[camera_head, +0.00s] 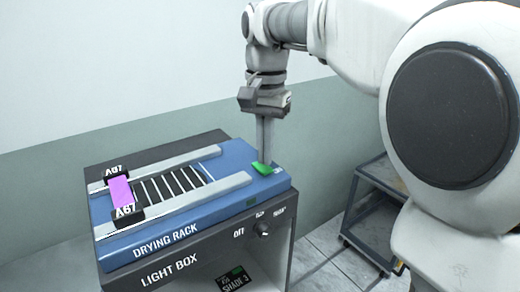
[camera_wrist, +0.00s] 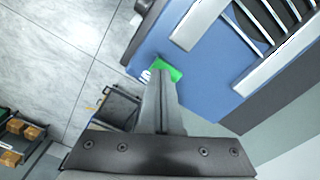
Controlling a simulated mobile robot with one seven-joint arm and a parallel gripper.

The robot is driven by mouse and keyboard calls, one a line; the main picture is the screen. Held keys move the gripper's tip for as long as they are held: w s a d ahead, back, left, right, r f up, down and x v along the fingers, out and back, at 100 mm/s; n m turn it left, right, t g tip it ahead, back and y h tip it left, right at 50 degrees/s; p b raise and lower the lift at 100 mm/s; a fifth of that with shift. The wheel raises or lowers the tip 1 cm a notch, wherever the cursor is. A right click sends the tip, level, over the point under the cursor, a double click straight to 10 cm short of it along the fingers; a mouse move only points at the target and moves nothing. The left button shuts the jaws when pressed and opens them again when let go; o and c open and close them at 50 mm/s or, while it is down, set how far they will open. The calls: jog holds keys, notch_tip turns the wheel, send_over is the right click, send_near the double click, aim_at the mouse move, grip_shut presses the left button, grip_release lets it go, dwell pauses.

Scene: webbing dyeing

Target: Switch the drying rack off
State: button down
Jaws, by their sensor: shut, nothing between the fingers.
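The drying rack (camera_head: 190,222) is a blue unit on top of the dark light box. Its slatted bed carries a magenta strip (camera_head: 120,190) between two black A67 clips. A green switch (camera_head: 262,168) sits at the rack's right end; it also shows in the wrist view (camera_wrist: 168,71). My gripper (camera_head: 264,158) points straight down with shut, empty fingers. The fingertips are at the green switch, partly covering it in both views. I cannot tell whether they touch it.
The light box (camera_head: 170,268) has a dial (camera_head: 263,228) on its front, with OFF lettering to its left. A dark labelled item lies in its open bay. A grey cart (camera_head: 372,215) stands on the tiled floor to the right.

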aim_at(266, 169)
jog(key=shift+r+p, duration=2.4)
jog(key=shift+r, duration=0.45)
jog(key=shift+d+f, duration=0.1)
jog(key=s+d+f+n+t+b, duration=0.2)
jog(key=s+d+f, duration=0.4)
jog(key=s, duration=0.3)
jog(key=s+d+f+n+t+b, duration=0.3)
jog(key=s+d+f, duration=0.3)
jog(key=s, duration=0.3)
jog(key=shift+s+d+f+t+b, duration=0.15)
jog(key=shift+s+f+t+b, duration=0.15)
jog(key=shift+s+f+b, duration=0.1)
jog(key=shift+w, duration=0.1)
